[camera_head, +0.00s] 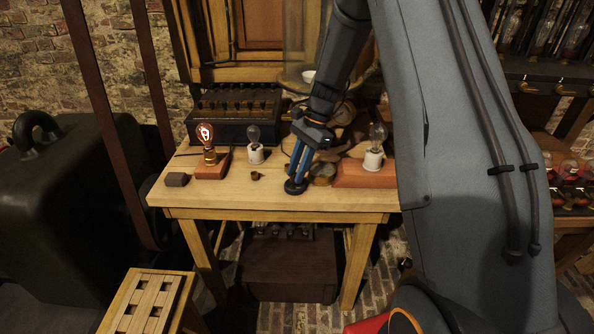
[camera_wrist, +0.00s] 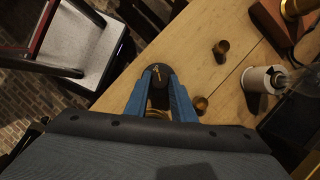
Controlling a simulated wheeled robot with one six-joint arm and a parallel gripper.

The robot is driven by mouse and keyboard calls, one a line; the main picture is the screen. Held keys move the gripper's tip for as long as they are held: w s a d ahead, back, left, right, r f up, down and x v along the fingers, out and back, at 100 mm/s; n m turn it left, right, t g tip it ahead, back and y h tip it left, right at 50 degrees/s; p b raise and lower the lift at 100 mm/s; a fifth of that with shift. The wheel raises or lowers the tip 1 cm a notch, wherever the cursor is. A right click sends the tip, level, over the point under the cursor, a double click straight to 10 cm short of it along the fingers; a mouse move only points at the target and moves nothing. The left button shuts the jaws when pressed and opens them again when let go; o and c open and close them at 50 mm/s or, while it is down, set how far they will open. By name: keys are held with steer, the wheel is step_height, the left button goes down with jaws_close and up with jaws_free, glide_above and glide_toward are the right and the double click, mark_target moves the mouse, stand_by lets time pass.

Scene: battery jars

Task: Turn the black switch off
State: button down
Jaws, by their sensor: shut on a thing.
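The black switch (camera_head: 295,188) is a round dark base at the front edge of the wooden table. In the wrist view the switch (camera_wrist: 158,69) shows a small brass lever on top. My gripper (camera_head: 298,178) points down over it with its blue fingers. In the wrist view my gripper (camera_wrist: 160,82) has a finger on each side of the switch and is shut on it. The fingers hide part of the switch, and I cannot tell exactly where they touch. A bulb (camera_head: 206,132) on the left of the table glows orange.
An unlit bulb in a white socket (camera_head: 256,154) stands mid-table, another (camera_head: 373,160) at the right on a reddish base. Small brass cups (camera_wrist: 221,47) lie near the switch. A dark battery box (camera_head: 234,116) stands behind. The table's front edge (camera_head: 240,212) is close.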

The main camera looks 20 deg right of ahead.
steer(key=n, duration=0.1)
steer(key=n+g, duration=0.1)
steer(key=n, duration=0.1)
steer(key=n+h, duration=0.1)
steer(key=shift+w+a+n, duration=0.1)
steer(key=shift+w+n, duration=0.15)
steer(key=shift+n, duration=0.05)
steer(key=n+g+h+b, duration=0.1)
steer(key=n, duration=0.2)
steer(key=shift+a+n, duration=0.1)
steer(key=shift+n, duration=0.2)
steer(key=n+h, duration=0.1)
steer(key=n, duration=0.1)
steer(key=n+g, duration=0.1)
steer(key=n, duration=0.1)
steer(key=shift+w+a+r+h, duration=0.1)
steer(key=shift+a+h, duration=0.05)
steer(key=shift+h, duration=0.25)
steer(key=shift+a+n+h, duration=0.1)
steer(key=shift+n+h, duration=0.5)
steer(key=shift+n, duration=1.2)
steer(key=c, duration=1.5)
jaws_free()
steer(key=shift+b+v, duration=1.05)
steer(key=shift+v, duration=2.85)
